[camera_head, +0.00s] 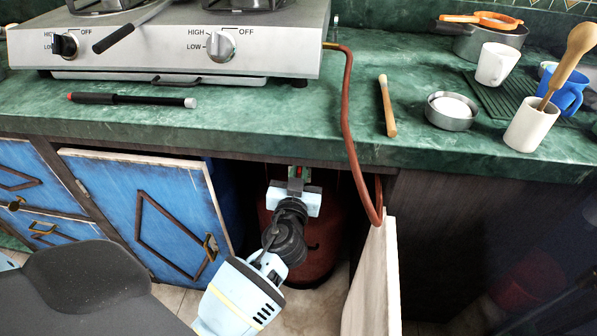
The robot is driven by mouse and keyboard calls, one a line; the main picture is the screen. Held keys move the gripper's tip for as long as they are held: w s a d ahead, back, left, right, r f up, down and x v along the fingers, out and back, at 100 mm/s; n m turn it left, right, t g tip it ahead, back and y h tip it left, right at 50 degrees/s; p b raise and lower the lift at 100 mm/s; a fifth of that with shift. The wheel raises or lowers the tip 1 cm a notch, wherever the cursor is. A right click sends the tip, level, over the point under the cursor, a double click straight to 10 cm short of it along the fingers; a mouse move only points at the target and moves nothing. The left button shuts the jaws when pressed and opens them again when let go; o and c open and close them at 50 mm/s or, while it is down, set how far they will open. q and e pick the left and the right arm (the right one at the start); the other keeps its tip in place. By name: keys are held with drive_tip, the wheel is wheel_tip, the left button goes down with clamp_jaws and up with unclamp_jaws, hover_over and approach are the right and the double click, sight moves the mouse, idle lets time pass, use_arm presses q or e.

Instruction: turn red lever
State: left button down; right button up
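A dark red gas cylinder (318,240) stands in the open cabinet under the counter. At its top, just below the counter edge, a small fitting with red and green parts (299,172) shows; the red lever seems to be there, but it is too small to make out clearly. My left gripper (298,184) reaches into the cabinet from below, its fingertips at this fitting. The white gripper body hides part of the cylinder top. I cannot tell whether the fingers are closed on the lever. My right gripper is out of view.
A blue door (155,215) stands open on the left and a pale door (375,280) on the right of the opening. A reddish hose (347,110) runs from the hotplate (170,45) down into the cabinet.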

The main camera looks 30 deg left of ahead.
use_arm(q)
drive_tip(key=shift+w+d+f+m, duration=0.1)
drive_tip(key=shift+d+f+m, duration=0.1)
drive_tip(key=shift+m, duration=0.4)
drive_tip(key=f+m, duration=0.1)
drive_tip(key=m, duration=0.4)
drive_tip(key=d+f+m, duration=0.1)
drive_tip(key=m, duration=0.4)
drive_tip(key=w+d+f+m+b, duration=0.1)
drive_tip(key=m, duration=0.4)
drive_tip(key=shift+w+d+m, duration=0.1)
drive_tip(key=shift+d+m, duration=0.1)
drive_tip(key=shift+m, duration=0.2)
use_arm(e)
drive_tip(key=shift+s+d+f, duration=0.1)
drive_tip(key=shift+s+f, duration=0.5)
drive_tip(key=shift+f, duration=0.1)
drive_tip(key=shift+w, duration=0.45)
use_arm(q)
drive_tip(key=c, duration=1.5)
unclamp_jaws()
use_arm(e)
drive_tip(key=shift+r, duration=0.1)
